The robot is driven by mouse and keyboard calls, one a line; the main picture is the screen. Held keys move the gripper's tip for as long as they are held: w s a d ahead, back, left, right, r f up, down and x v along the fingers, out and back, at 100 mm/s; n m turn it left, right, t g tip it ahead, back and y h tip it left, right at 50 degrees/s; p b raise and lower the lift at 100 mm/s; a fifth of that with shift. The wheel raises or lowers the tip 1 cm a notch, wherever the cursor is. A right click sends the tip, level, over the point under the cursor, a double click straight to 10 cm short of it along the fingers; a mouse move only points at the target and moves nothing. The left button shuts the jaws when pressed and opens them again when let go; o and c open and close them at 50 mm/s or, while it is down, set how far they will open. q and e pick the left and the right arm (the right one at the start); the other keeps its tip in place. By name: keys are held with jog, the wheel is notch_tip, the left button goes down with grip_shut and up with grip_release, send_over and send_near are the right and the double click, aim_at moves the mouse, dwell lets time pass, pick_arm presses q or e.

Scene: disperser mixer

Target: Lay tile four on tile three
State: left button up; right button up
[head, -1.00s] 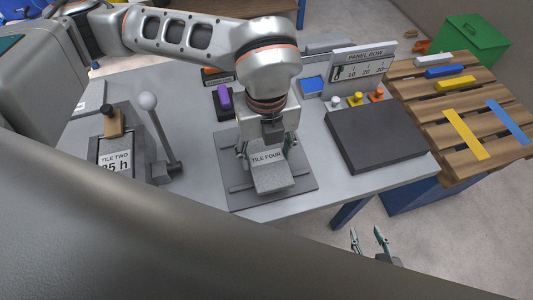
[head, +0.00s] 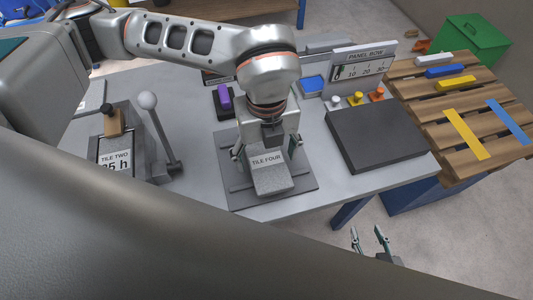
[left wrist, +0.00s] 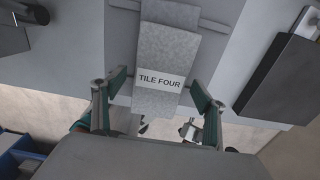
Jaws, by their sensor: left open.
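Tile four (head: 270,176) is a grey speckled slab with a white label. It lies over the dark grey fixture plate (head: 238,198) at the table's front. My left gripper (head: 267,152) is above the plate, fingers pointing down on either side of tile four. In the left wrist view my left gripper (left wrist: 155,92) is open, with gaps at both sides of the tile. I cannot make out tile three. My right gripper (head: 370,240) is open and empty, below the table's front edge.
A lever with a white ball knob (head: 148,101) and a tile two stand (head: 114,158) are to the left. A purple-topped part (head: 224,97) is behind. A dark slab (head: 377,137) lies right of the plate, before the panel bow (head: 362,70). A wooden pallet (head: 470,105) is far right.

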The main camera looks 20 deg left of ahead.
aim_at(267, 160)
pick_arm(q)
notch_tip(267, 160, up, 12)
dwell(0.4)
dwell(0.5)
